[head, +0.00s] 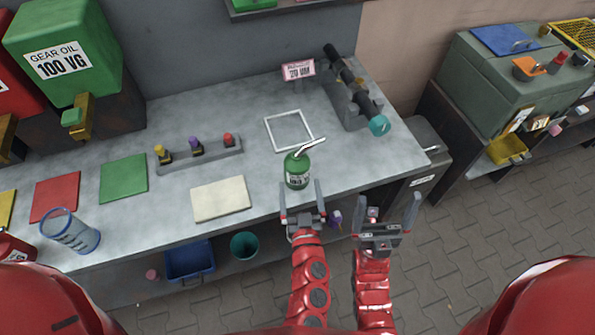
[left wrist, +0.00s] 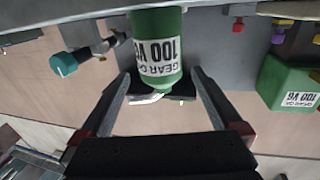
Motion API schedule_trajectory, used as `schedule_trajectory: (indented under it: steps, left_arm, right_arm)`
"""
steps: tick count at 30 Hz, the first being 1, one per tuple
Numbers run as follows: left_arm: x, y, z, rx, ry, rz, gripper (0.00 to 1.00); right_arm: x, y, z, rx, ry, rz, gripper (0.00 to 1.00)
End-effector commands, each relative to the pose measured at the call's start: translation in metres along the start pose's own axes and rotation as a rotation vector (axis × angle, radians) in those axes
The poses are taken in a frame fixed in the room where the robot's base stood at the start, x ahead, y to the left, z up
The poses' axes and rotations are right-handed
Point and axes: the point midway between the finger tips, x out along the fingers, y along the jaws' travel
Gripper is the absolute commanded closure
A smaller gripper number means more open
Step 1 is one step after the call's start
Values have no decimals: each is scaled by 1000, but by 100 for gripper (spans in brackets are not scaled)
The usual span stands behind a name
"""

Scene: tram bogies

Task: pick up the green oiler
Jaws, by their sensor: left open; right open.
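The green oiler (head: 297,172) stands upright near the front edge of the grey workbench, with a white label and a pale spout slanting up to the right. My left gripper (head: 301,203) is open at the oiler's near side, its fingers pointing toward it. In the left wrist view, which is upside down, the oiler (left wrist: 158,50) appears centred between the two spread fingers (left wrist: 163,85); I cannot tell if either touches it. My right gripper (head: 388,213) is open and empty, to the right of the left one, off the bench's front edge.
A white square frame (head: 271,134) lies behind the oiler and a cream pad (head: 220,198) to its left. A rack of small bottles (head: 200,154), a green gear oil canister (head: 70,65) and a blue mesh cup (head: 70,232) stand further left. A dark tool with a teal end (head: 379,126) is at right.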

Motion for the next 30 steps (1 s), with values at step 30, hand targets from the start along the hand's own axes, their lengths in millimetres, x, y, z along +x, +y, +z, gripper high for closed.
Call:
schedule_trajectory:
  steps: [30]
  left_arm:
    - [108, 2, 4, 1, 0, -1, 0]
  right_arm:
    - [-38, -2, 6, 0, 0, 0, 0]
